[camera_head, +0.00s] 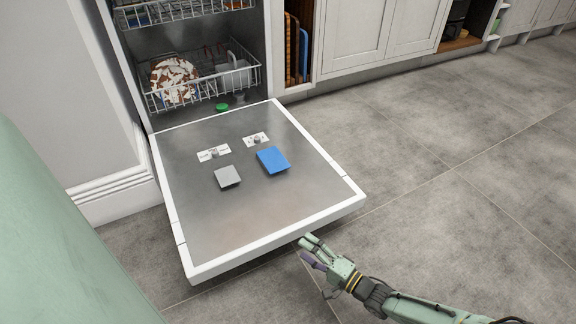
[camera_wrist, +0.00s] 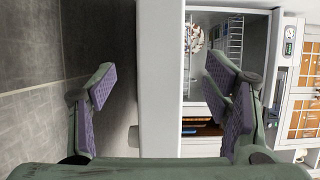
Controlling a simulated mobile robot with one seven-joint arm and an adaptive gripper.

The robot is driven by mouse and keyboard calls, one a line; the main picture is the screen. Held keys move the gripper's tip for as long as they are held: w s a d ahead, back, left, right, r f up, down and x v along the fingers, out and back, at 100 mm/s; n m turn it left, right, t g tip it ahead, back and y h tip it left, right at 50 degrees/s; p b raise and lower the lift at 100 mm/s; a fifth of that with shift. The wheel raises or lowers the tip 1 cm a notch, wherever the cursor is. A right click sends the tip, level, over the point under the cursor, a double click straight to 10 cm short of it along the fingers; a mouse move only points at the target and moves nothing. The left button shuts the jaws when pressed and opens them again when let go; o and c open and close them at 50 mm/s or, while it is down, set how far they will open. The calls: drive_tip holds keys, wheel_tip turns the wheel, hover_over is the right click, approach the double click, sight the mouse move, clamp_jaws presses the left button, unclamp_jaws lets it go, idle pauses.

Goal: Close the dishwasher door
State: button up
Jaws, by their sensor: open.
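The dishwasher door (camera_head: 250,213) hangs open, folded down nearly flat, with its steel inner face up and a white rim. A blue flat piece (camera_head: 273,160) and a grey flap (camera_head: 227,177) are on that face. My gripper (camera_head: 309,250) is open just off the door's outer front edge, right of its middle. In the wrist view my gripper (camera_wrist: 161,88) has its purple-padded fingers apart, with the white door edge (camera_wrist: 160,40) showing between them. Whether a finger touches the door cannot be told.
The lower rack (camera_head: 205,90) holds dishes inside the dishwasher, with an upper rack (camera_head: 170,12) above it. A green item (camera_head: 222,107) lies near the door hinge. White cabinets (camera_head: 380,35) stand to the right. The grey tile floor (camera_head: 460,170) is clear.

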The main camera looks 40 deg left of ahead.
sight(290, 238)
drive_tip(key=a+b, duration=0.1)
drive_tip(key=a, duration=0.8)
drive_tip(key=shift+b, duration=0.3)
drive_tip(key=shift+c, duration=0.4)
